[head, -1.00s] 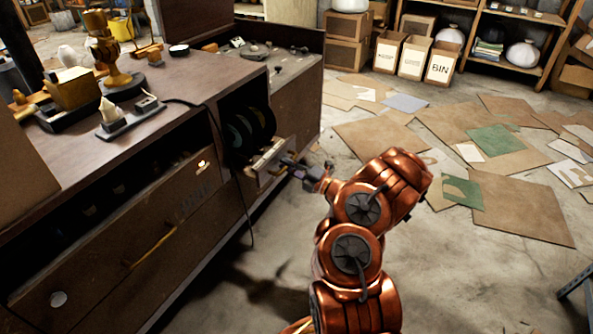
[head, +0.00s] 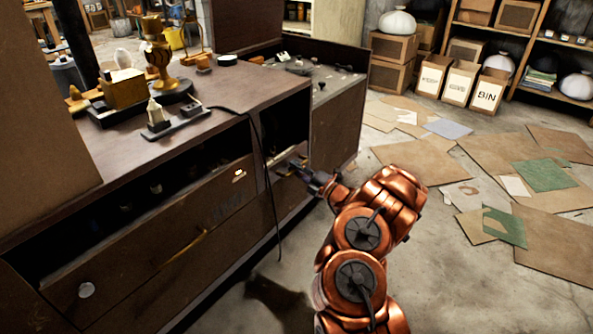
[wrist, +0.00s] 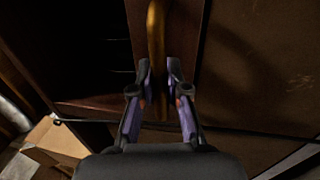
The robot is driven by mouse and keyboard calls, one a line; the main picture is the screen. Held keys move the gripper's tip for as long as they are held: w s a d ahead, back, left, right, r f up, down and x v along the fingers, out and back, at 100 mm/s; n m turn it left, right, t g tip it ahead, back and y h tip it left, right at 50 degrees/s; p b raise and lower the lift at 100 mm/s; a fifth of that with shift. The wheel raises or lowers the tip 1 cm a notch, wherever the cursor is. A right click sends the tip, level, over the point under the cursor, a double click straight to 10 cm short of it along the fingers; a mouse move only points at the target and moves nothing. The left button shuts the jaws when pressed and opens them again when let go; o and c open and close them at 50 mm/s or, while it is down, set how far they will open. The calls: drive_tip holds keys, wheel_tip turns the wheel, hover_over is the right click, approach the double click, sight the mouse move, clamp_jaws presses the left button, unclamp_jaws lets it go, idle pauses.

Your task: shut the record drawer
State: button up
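The record drawer (head: 283,154) is in the narrow right bay of the brown cabinet, with a pale, worn top edge below a dark opening. Its records cannot be made out in the dark. My gripper (head: 304,167) is at the drawer's front, and my copper arm reaches in from the lower right. In the wrist view, the brass handle (wrist: 156,35) runs up and down, with its lower part between the two fingertips of my gripper (wrist: 160,75). The fingers close in tightly on both sides of the handle. How far the drawer stands out is hard to tell.
The wide drawer (head: 150,255) is left of the bay. A black cable (head: 268,185) hangs down the cabinet front beside the record drawer. A power strip (head: 182,124) and a brass ornament (head: 158,50) are on top. Flat cardboard (head: 415,160) covers the floor at right.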

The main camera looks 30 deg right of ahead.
drive_tip(key=o, duration=0.4)
drive_tip(key=v, duration=1.2)
drive_tip(key=shift+r, duration=0.1)
